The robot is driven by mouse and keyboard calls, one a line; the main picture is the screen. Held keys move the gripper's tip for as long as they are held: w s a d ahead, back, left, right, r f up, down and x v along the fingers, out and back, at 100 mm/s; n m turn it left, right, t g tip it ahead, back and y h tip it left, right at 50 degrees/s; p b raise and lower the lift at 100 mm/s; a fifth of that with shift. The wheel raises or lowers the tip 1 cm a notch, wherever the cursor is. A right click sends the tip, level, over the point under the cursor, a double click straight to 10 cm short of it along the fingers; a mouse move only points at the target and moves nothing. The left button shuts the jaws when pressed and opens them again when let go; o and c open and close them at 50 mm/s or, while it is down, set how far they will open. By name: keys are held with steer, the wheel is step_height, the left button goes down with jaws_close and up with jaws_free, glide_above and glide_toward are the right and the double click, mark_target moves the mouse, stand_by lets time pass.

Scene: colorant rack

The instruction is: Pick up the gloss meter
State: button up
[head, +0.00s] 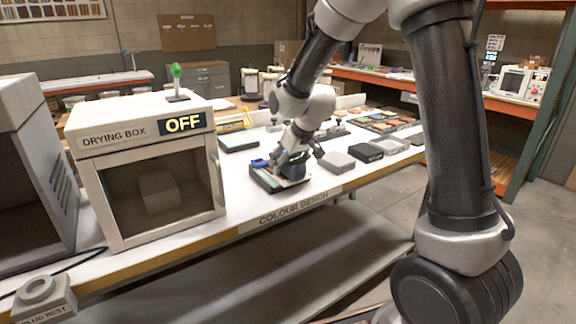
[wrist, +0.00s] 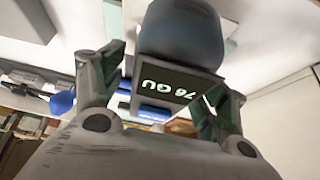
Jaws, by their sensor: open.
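The gloss meter (wrist: 181,35) shows in the wrist view as a rounded blue-grey body with a dark display reading "76 GU", upside down. My gripper (wrist: 163,78) is open, with one finger on each side of the meter. I cannot tell whether either finger touches it. In the head view my gripper (head: 292,157) is low over the bench, at a dark tray-like base (head: 268,183). The meter is largely hidden there by the gripper.
A blue part (head: 260,163) lies left of my gripper. The drying box (head: 150,165), marked OFF, stands left on the bench. The bench's front edge (head: 310,203) is near.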

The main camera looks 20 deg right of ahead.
steer(key=shift+c, duration=0.4)
steer(key=shift+r, duration=0.1)
steer(key=c, duration=1.4)
